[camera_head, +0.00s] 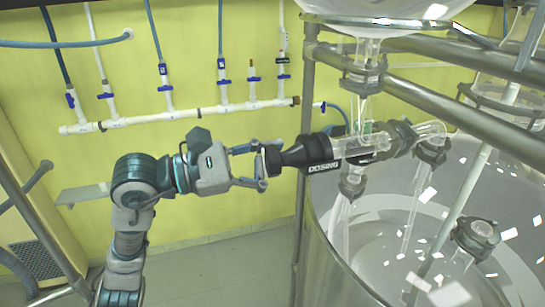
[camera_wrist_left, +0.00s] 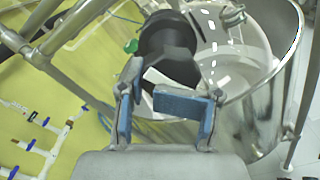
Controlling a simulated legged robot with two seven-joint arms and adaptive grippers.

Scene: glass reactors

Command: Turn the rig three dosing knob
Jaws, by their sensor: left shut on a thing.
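The dosing knob (camera_head: 303,156) is black, with the word DOSING on its wide end. It sits on the left end of a horizontal glass tube (camera_head: 360,148) in the head view. My left gripper (camera_head: 264,160) reaches in from the left and is shut on the knob's narrow end. In the left wrist view the knob (camera_wrist_left: 168,42) is beyond the blue-padded fingers of the gripper (camera_wrist_left: 163,108). The fingers hide part of its near end. My right gripper is in neither view.
A glass reactor vessel (camera_head: 335,235) stands below the tube at the right. Metal frame pipes (camera_head: 305,100) rise beside the knob and cross above it. White pipes with blue valves (camera_head: 185,115) run along the yellow wall. Floor at the lower middle is clear.

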